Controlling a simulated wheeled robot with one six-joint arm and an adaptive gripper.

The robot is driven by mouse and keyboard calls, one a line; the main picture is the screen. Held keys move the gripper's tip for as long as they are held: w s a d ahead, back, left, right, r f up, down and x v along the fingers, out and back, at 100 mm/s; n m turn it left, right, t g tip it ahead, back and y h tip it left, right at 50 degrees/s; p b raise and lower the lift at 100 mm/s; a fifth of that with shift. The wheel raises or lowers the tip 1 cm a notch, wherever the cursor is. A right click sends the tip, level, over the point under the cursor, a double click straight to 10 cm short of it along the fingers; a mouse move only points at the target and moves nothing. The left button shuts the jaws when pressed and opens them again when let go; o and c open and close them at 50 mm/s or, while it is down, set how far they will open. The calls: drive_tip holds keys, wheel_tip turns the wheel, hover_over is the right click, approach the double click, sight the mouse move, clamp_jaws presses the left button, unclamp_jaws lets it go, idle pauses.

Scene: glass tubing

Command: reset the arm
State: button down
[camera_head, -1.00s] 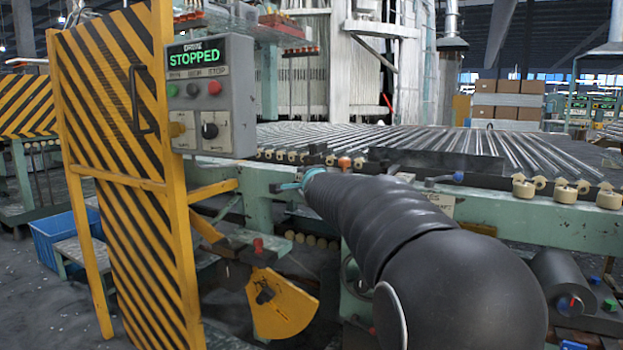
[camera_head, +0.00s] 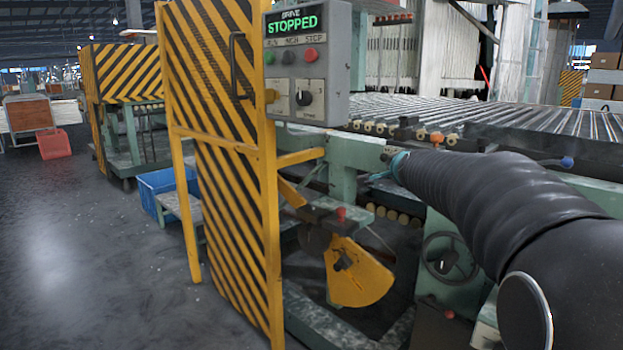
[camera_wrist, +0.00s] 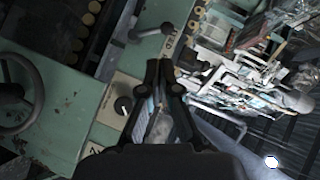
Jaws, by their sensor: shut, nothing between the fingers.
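My arm, in a black ribbed sleeve, reaches in from the lower right of the head view toward the green machine frame (camera_head: 345,185). In that view the arm hides most of my gripper. In the wrist view my gripper (camera_wrist: 164,66) shows at the middle, its two dark fingers angled together at the tips with nothing held. A handwheel (camera_wrist: 18,95) is at the left edge of the wrist view.
A yellow-and-black striped guard door (camera_head: 215,180) stands left of the arm, with a grey control box (camera_head: 307,65) reading STOPPED. A roller table (camera_head: 480,112) lies behind the arm. A blue bin (camera_head: 158,190) is beyond the door. The floor (camera_head: 80,260) at left is clear.

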drive_tip(key=s+a+f+n+g+y, duration=0.1)
drive_tip(key=s+a+f+n+g, duration=0.25)
drive_tip(key=s+f, duration=0.4)
drive_tip(key=s+a+f+n+g+y, duration=0.25)
drive_tip(key=s+f+n, duration=0.25)
drive_tip(key=s+f, duration=0.25)
drive_tip(key=s+a+f+n+g+h, duration=0.1)
drive_tip(key=s+f+n, duration=0.1)
drive_tip(key=s, duration=1.2)
drive_tip(key=s+a+f+n+g, duration=0.2)
drive_tip(key=s+f+n, duration=0.1)
drive_tip(key=s, duration=1.1)
drive_tip(key=shift+f+n+h, duration=0.25)
drive_tip(key=shift+n+h, duration=0.1)
drive_tip(key=shift+n, duration=0.5)
